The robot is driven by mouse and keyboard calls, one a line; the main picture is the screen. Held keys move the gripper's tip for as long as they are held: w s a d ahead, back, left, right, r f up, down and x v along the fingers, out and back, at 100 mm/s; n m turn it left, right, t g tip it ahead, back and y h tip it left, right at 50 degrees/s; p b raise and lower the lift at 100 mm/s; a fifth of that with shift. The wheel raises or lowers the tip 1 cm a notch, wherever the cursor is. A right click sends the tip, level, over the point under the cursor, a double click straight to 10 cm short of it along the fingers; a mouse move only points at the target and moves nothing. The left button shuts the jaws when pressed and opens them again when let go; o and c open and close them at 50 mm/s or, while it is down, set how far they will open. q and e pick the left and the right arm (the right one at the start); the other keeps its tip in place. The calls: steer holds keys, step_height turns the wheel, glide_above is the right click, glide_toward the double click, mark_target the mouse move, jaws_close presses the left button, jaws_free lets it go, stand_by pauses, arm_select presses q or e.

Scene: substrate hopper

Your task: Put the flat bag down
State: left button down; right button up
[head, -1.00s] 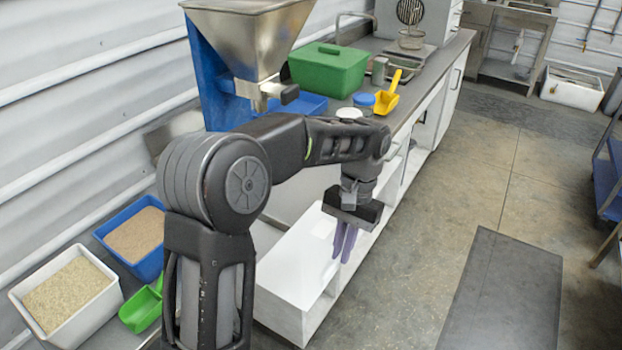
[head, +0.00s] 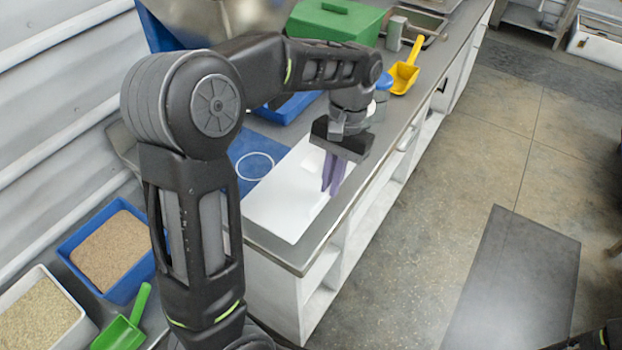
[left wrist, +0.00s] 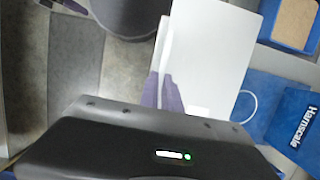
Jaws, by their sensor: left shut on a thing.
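The flat bag (head: 283,205) is a white, flat rectangle over the near end of the grey counter (head: 303,262). My left gripper (head: 332,174) points down at the bag's right edge, with its purple fingers shut on it. The left wrist view shows the bag (left wrist: 212,50) stretching away from the fingers (left wrist: 162,92). The bag looks about level; I cannot tell whether its underside touches the counter. It partly covers a blue mat with a white ring (head: 254,166).
A metal hopper (head: 215,18), a green lidded box (head: 335,22) and a yellow scoop (head: 405,75) stand farther along the counter. A blue tub (head: 112,250), a white tub (head: 40,312) and a green scoop (head: 122,330) are at lower left.

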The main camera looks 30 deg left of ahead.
arm_select(q)
steer(key=shift+s+r, duration=0.1)
step_height(320, 180, down, 6)
steer(key=b, duration=0.4)
steer(key=shift+r, duration=0.15)
steer(key=shift+f, duration=0.25)
steer(key=shift+f, duration=0.15)
step_height(320, 180, down, 3)
steer(key=shift+f+p, duration=0.1)
steer(key=shift+p, duration=0.25)
steer(key=shift+f, duration=0.2)
